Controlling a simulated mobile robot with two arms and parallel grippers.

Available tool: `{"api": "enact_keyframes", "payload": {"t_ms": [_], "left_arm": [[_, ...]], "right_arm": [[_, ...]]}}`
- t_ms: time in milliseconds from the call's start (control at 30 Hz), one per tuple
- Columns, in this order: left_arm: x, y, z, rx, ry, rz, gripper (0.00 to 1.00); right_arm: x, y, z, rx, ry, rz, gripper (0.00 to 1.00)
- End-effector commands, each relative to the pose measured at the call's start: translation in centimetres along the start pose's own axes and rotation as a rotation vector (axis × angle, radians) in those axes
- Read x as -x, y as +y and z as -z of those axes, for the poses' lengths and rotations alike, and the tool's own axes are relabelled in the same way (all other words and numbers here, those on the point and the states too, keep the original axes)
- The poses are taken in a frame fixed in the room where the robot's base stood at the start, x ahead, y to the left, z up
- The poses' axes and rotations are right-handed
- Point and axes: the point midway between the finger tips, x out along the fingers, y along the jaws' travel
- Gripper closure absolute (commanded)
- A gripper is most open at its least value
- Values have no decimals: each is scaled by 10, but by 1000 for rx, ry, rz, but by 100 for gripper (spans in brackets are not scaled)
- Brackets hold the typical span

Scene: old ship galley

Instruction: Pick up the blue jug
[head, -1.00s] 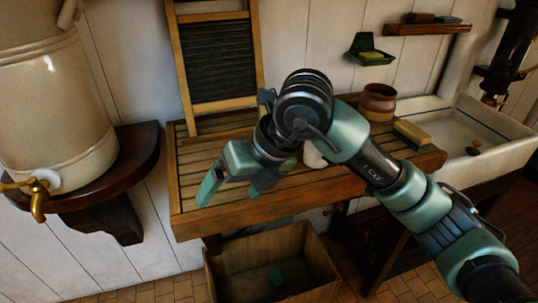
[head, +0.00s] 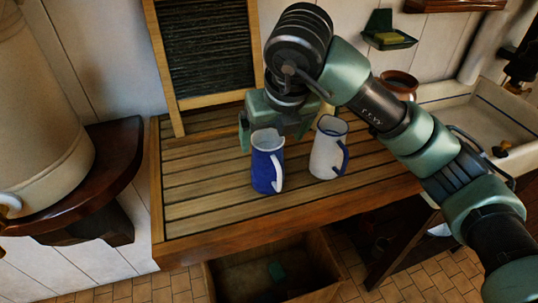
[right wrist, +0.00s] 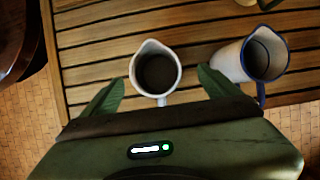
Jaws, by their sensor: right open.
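The blue jug (head: 264,168) stands upright on the slatted wooden drainboard (head: 215,205), with a white handle and pale rim. In the right wrist view the blue jug (right wrist: 155,72) shows from above, its handle towards my gripper. My right gripper (head: 274,132) is open and empty, just behind and above the blue jug in the head view. In the right wrist view its two fingers (right wrist: 160,90) spread on either side of the jug's handle side. Contact cannot be told. My left gripper is not in view.
A white jug (head: 327,150) with a blue rim and handle stands close on the right of the blue jug, near my right finger. A washboard (head: 210,45) leans at the back. A sink (head: 490,110) lies right, a shelf with a large urn (head: 40,110) left.

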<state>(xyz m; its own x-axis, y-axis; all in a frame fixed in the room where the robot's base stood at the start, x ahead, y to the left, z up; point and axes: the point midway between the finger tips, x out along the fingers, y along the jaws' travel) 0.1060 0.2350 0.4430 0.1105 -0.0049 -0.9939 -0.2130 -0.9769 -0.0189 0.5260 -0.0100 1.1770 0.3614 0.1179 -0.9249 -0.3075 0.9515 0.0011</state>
Motion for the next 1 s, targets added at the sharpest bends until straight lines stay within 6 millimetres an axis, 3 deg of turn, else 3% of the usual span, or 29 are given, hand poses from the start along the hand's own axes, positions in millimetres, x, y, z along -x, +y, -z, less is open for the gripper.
{"api": "enact_keyframes", "payload": {"t_ms": [300, 533, 833, 1000], "left_arm": [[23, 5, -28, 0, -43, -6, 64], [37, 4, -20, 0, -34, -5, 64], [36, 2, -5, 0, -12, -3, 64], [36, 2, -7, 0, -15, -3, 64]], "right_arm": [[-34, 2, 0, -1, 8, 0, 10], [-67, 3, 0, -2, 5, -1, 10], [-74, 3, 0, 0, 1, 0, 10], [-74, 3, 0, 0, 1, 0, 57]]}}
